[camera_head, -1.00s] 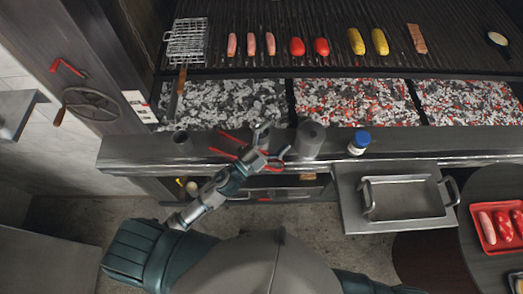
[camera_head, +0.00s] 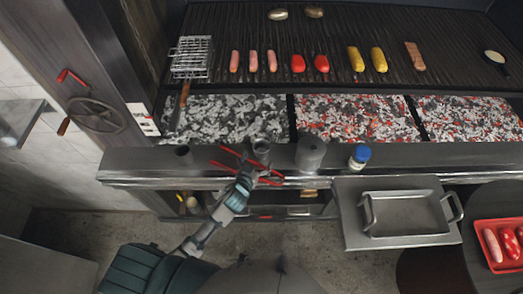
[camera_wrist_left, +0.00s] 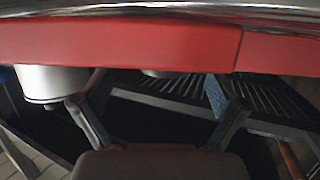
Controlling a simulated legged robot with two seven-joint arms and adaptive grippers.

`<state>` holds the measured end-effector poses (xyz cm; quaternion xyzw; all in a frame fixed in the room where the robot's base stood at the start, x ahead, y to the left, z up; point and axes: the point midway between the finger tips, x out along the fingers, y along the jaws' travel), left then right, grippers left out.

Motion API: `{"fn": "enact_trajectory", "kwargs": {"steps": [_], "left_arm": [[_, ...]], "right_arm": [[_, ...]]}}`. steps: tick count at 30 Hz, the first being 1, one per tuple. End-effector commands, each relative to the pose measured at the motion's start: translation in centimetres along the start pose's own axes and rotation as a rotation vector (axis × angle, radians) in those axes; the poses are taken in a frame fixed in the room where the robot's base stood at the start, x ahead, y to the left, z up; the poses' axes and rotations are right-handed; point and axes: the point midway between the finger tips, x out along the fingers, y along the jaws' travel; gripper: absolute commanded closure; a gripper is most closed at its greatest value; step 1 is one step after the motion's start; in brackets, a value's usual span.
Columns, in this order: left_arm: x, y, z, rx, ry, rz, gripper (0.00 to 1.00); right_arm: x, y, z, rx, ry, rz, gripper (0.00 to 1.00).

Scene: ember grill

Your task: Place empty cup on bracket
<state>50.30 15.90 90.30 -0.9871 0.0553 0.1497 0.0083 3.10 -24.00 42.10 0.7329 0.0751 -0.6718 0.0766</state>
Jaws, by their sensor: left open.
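A grey, open-topped cup (camera_head: 262,147) stands on the grill's front ledge, just beyond my left gripper (camera_head: 256,172). A small dark round cup or holder (camera_head: 183,153) is farther left on the ledge. I cannot tell for certain which part is the bracket. My left gripper is open, with nothing visibly held. Red bars (camera_head: 240,158) cross at the gripper and hide part of it. In the left wrist view the open fingers (camera_wrist_left: 155,115) show below a wide red bar (camera_wrist_left: 120,42), with a pale cylinder (camera_wrist_left: 52,84) beside the left finger. My right gripper is not in view.
A grey cylinder (camera_head: 310,152) and a blue-capped bottle (camera_head: 360,157) stand right of the cup on the ledge. A metal tray (camera_head: 405,232) sits on a side shelf. Hot coals (camera_head: 355,118) lie behind the ledge, below the grill grate (camera_head: 450,45).

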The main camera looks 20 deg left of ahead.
Motion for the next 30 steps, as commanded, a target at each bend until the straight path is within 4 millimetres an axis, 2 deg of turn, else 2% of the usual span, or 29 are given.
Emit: {"fn": "enact_trajectory", "kwargs": {"steps": [5,12,21,23,29,30], "left_arm": [[1.4,-0.5,-0.1,0.001,0.001,0.0,0.03],[5.0,-1.1,-0.1,-0.001,0.0,0.0,0.03],[5.7,-0.8,-0.2,0.001,0.001,0.001,0.03],[5.7,-0.8,-0.2,0.001,0.001,0.0,0.16],[5.6,-0.8,-0.2,0.0,0.001,0.001,0.66],[5.6,-0.8,-0.2,0.0,0.001,0.001,0.69]], "right_arm": [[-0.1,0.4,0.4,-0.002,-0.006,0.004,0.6],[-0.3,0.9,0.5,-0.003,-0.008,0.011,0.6],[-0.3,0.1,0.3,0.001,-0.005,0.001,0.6],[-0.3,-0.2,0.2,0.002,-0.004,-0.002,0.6],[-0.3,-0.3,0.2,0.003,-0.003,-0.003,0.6],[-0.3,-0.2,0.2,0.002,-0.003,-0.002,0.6]]}}
